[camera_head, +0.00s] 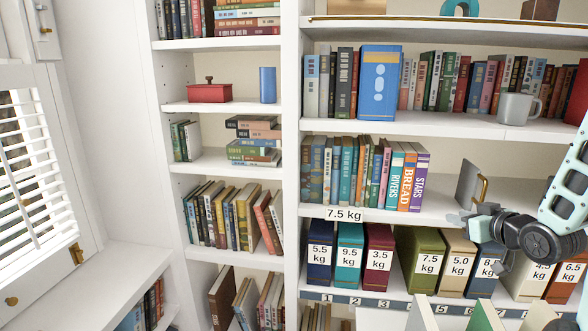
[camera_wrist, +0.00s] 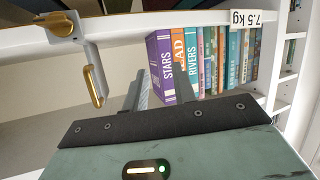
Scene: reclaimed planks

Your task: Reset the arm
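My gripper (camera_head: 472,213) is at the right of the head view, just in front of the middle shelf's edge, with its fingers pointing left. In the wrist view my gripper (camera_wrist: 162,84) shows two fingers apart, with a gap between them and nothing seen held. A grey bookend with a brass handle (camera_head: 470,184) stands behind it on the shelf; it also shows in the wrist view (camera_wrist: 97,86), beside the fingers. The purple STARS book (camera_head: 420,180) ends the row to the left; it lies beyond the fingertips in the wrist view (camera_wrist: 161,66).
Weight-labelled binders (camera_head: 378,257) fill the shelf below my gripper. A grey mug (camera_head: 515,107) stands on the shelf above, near its front edge. A white upright (camera_head: 291,170) divides the shelving. The shelf between STARS and the bookend is clear.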

